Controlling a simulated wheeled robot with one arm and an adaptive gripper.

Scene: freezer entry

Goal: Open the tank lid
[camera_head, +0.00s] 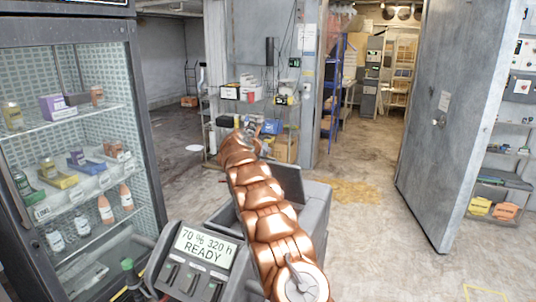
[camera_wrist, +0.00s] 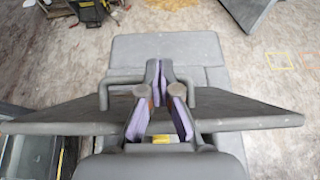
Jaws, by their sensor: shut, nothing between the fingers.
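The grey tank (camera_head: 316,215) stands on the floor in the middle of the head view, partly hidden behind my copper arm. A dark flat panel (camera_head: 288,182), seemingly its lid, is tilted up above the tank body. In the wrist view a wide grey slab (camera_wrist: 245,112), likely the same lid, crosses the picture, with a bar handle (camera_wrist: 122,76) near its middle. My gripper (camera_wrist: 157,85) is shut and empty, its purple-sided fingers close to the handle. I cannot tell whether they touch it. The tank's grey surface (camera_wrist: 170,48) lies beyond. My fingertips are not clear in the head view.
A control panel (camera_head: 205,250) reading "70 % 320 h READY" stands beside the tank. A glass-door cabinet (camera_head: 80,150) of bottles and boxes is close on the left. A heavy grey door (camera_head: 455,120) stands open at right. Floor (camera_head: 370,240) between tank and door is clear.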

